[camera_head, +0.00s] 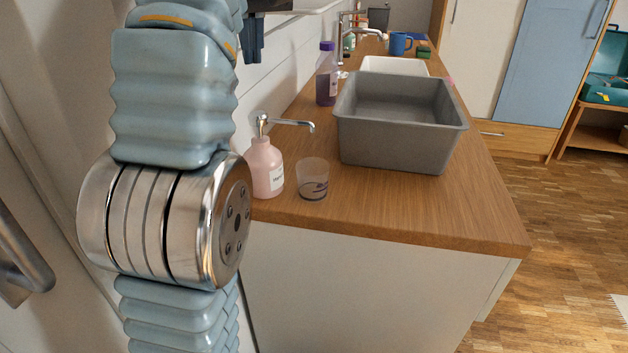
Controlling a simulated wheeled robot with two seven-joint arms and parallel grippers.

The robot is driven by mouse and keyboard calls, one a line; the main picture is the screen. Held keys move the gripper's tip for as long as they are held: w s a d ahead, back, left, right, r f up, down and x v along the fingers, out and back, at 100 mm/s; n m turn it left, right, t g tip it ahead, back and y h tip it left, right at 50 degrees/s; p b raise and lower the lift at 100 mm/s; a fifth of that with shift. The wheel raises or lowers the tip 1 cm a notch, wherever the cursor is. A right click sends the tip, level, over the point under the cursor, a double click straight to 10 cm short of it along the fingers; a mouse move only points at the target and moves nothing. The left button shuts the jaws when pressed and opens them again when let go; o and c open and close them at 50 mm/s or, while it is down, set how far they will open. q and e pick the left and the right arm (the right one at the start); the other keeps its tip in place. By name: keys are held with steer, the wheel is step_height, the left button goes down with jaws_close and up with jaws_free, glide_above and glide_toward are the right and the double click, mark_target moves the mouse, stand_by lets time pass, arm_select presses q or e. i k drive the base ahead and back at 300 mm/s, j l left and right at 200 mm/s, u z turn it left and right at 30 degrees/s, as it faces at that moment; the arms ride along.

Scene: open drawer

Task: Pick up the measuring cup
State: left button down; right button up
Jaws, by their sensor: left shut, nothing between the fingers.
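The measuring cup (312,180) is a small clear cup with dark markings. It stands upright on the wooden counter (400,210), near the front edge. It is just right of a pink soap bottle (267,167) and left of a grey bin. My left arm fills the left of the view, with ribbed pale blue sections and a metal joint. I cannot make out any fingers of my left gripper, and no part of it is at the cup. My right arm and gripper do not show.
The grey bin (400,145) stands on the counter behind and right of the cup. The soap bottle's long spout reaches out above the cup's left side. A purple bottle (326,85), a white basin (394,66) and a blue mug (399,43) stand farther back. The counter's front right is clear.

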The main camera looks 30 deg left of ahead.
mark_target(313, 181)
steer(key=k+l, duration=0.75)
steer(key=l, duration=0.25)
steer(key=k+l, duration=0.4)
steer(key=l, duration=0.1)
